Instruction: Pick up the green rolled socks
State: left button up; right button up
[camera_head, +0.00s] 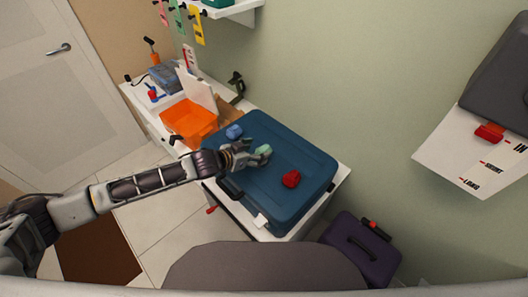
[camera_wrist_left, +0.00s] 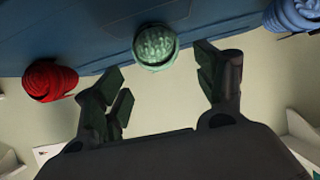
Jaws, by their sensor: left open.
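The green rolled socks (camera_head: 264,150) lie on top of the closed blue suitcase (camera_head: 300,205), between a blue roll (camera_head: 234,131) and a red roll (camera_head: 291,178). My left gripper (camera_head: 245,155) is just to the left of the green socks, pointing at them. In the left wrist view the green socks (camera_wrist_left: 155,46) sit just past and between the spread fingers of the left gripper (camera_wrist_left: 165,88). The gripper is open and empty. The red roll (camera_wrist_left: 50,80) and the blue roll (camera_wrist_left: 292,16) show on either side. My right gripper is not in view.
The suitcase lies on a white bench. An orange open box (camera_head: 188,120) stands beyond it, with a blue-grey case (camera_head: 165,77) farther back. A dark purple suitcase (camera_head: 360,248) stands at the lower right. A white shelf (camera_head: 470,155) juts out at right.

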aim_at(263, 148)
pick_arm(q)
jog(key=shift+w+d+f+p, duration=0.25)
jog(key=shift+w+d+p, duration=0.05)
jog(key=shift+w+d, duration=0.6)
jog(key=shift+x, duration=1.25)
jog(key=c, duration=1.1)
